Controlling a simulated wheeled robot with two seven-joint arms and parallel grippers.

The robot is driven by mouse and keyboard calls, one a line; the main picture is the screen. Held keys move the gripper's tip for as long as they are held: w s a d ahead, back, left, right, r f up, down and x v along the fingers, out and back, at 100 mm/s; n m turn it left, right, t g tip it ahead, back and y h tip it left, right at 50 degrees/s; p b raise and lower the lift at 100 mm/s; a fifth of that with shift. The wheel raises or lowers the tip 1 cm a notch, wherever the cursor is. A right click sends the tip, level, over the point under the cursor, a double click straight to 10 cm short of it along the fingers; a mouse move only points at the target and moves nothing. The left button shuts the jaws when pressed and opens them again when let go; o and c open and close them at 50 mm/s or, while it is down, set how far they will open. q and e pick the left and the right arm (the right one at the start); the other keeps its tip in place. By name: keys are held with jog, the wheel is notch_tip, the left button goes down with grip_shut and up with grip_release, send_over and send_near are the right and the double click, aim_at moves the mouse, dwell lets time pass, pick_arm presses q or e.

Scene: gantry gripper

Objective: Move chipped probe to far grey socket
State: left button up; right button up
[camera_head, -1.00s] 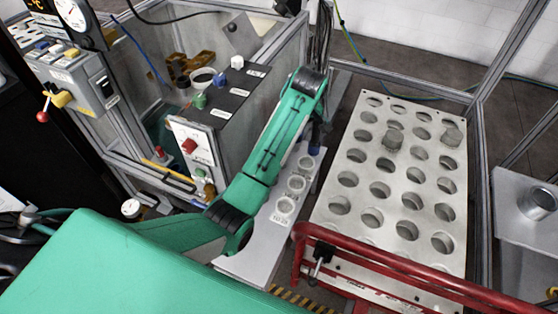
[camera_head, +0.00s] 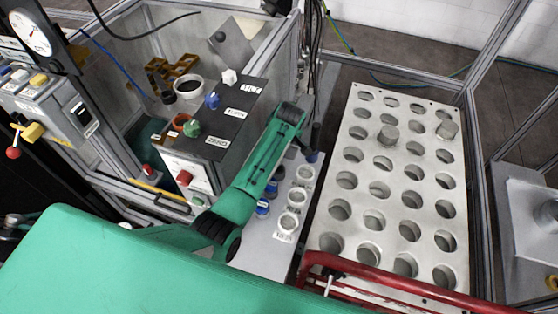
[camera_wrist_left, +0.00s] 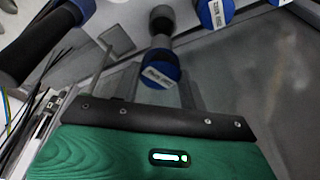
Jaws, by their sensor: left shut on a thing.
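A probe (camera_wrist_left: 160,43) with a dark end, a grey shaft and a blue labelled part is centred in front of my left gripper (camera_wrist_left: 158,88) in the wrist view. The gripper is shut on it. Its label is too blurred to read. The far grey socket (camera_head: 306,170) is an empty, pale ring at the back of a short row, right of my arm. Two more pale rings, the middle one (camera_head: 294,196) and the near one (camera_head: 287,222), stand before it. My right gripper is not in view.
Several blue-topped pieces (camera_head: 262,208) stand left of the pale rings. A dark cylinder with a blue end (camera_head: 313,140) is behind them. A panel with round holes (camera_head: 362,220) lies right, with a red rail (camera_head: 400,281) in front.

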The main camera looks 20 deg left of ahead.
pick_arm(q)
notch_tip(320, 180, down, 4)
jog(key=shift+f, duration=0.3)
notch_tip(320, 180, down, 2)
jog(key=shift+f, duration=0.7)
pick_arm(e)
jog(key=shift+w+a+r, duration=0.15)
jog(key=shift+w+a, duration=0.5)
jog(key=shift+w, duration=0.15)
pick_arm(q)
jog(key=shift+f, duration=0.15)
jog(key=o, duration=1.3)
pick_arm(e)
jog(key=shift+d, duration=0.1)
pick_arm(q)
jog(key=shift+o, duration=0.2)
